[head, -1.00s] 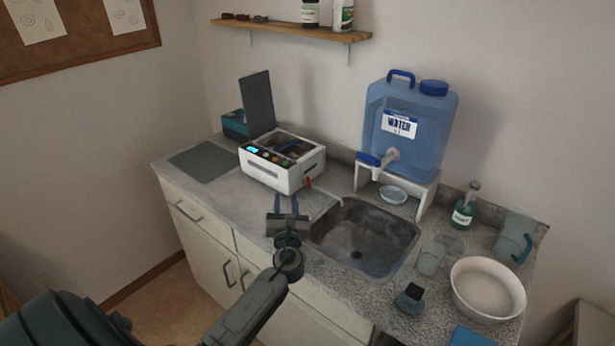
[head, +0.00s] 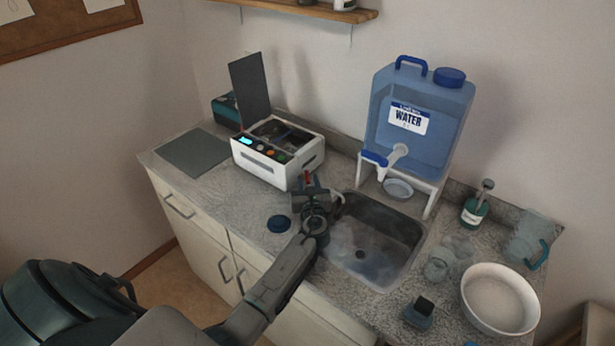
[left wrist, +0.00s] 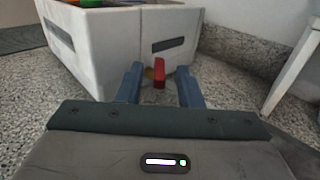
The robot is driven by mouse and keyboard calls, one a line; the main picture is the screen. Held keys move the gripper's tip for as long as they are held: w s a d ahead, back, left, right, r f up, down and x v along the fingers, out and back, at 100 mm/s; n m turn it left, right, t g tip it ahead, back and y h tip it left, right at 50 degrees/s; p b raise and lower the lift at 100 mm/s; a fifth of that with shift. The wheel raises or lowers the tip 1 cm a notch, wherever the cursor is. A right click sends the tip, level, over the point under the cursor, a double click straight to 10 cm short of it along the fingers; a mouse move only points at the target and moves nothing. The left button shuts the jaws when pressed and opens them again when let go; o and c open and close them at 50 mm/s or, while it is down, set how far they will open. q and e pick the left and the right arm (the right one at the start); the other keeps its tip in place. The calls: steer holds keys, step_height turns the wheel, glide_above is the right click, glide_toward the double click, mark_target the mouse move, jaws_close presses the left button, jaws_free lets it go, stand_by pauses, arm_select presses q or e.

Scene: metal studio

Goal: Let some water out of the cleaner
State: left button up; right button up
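The cleaner (head: 270,165) is a white box on the counter with its dark lid (head: 249,86) raised, a lit display and coloured knobs on its front. A red valve handle (left wrist: 159,77) sits low at its right corner; it also shows in the head view (head: 308,177). My left gripper (left wrist: 160,88) is open, with its two blue fingers on either side of the red handle and gaps visible. In the head view the left gripper (head: 309,182) hides part of the valve and hose. My right gripper is not in view.
A metal sink (head: 372,245) lies right of the gripper. A blue water jug (head: 420,115) stands on a white stand (head: 433,195) behind it. A dark round disc (head: 279,224) lies on the counter left of my arm. A white basin (head: 499,300) and glassware are at right.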

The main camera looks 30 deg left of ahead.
arm_select(q)
steer(key=shift+w+a+r, duration=0.15)
steer(key=shift+w+a, duration=0.3)
steer(key=shift+w, duration=0.05)
steer(key=shift+c, duration=0.6)
jaws_close()
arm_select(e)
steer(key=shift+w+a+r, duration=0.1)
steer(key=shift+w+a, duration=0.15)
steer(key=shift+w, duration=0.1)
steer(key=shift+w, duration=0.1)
